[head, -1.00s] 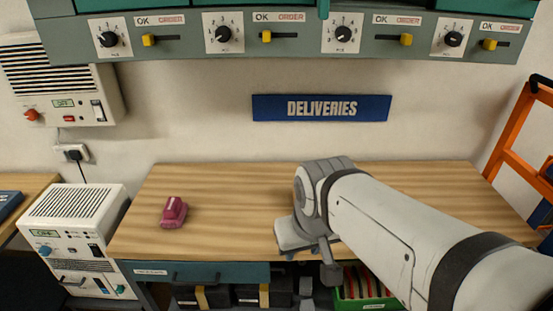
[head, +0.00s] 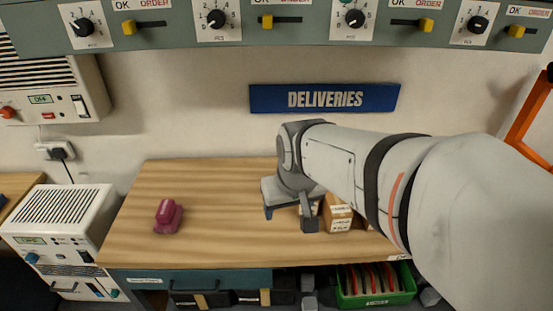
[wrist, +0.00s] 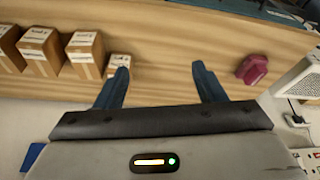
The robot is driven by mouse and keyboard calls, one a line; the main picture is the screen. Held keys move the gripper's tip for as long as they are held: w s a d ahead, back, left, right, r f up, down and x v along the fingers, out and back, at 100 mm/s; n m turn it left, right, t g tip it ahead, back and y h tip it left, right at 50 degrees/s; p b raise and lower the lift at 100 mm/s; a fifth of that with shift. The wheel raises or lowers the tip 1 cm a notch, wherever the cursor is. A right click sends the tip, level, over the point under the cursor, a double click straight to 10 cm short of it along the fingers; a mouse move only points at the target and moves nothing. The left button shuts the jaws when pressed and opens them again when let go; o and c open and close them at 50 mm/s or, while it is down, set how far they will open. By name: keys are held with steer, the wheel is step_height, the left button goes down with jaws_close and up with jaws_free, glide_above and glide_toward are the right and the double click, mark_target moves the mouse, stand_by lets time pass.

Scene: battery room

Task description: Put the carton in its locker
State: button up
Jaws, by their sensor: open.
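Several brown cartons with white labels stand in a row on the wooden bench in the wrist view, including a larger carton (wrist: 85,55), another carton (wrist: 42,52) beside it and a small carton (wrist: 120,66). In the head view a carton (head: 340,218) shows partly behind my arm; the others are mostly hidden. My gripper (head: 288,220) is above the bench, open and empty. In the wrist view its fingers (wrist: 160,78) are spread, with the small carton just beyond the left finger. I cannot tell which carton is meant. No locker is clearly visible.
A maroon object (head: 168,216) lies on the left of the bench (head: 220,190). A blue DELIVERIES sign (head: 325,98) hangs on the wall. A cabinet with dials and sliders (head: 300,30) overhangs above. A green bin (head: 375,287) sits under the bench. The bench's left middle is clear.

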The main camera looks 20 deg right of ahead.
steer(key=o, duration=0.4)
steer(key=w+d+f, duration=0.2)
steer(key=w+d, duration=0.1)
steer(key=w, duration=0.2)
steer(key=w+d+f+m, duration=0.1)
steer(key=w+d+f, duration=0.2)
steer(key=w, duration=0.3)
steer(key=shift+f, duration=0.15)
steer(key=shift+m+t+h, duration=0.4)
steer(key=shift+m+h, duration=0.1)
steer(key=shift+m, duration=0.4)
steer(key=w+d+f, duration=0.8)
steer(key=shift+f+b, duration=0.15)
steer(key=shift+b, duration=0.25)
steer(key=p+x, duration=0.1)
steer(key=x, duration=0.5)
steer(key=shift+w+f+p, duration=0.3)
steer(key=shift+w+p, duration=0.05)
steer(key=shift+p, duration=0.05)
steer(key=shift+w+f, duration=0.1)
steer(key=shift+f, duration=0.15)
steer(key=shift+f+b, duration=0.25)
steer(key=shift+b, duration=0.15)
steer(key=shift+c, duration=0.4)
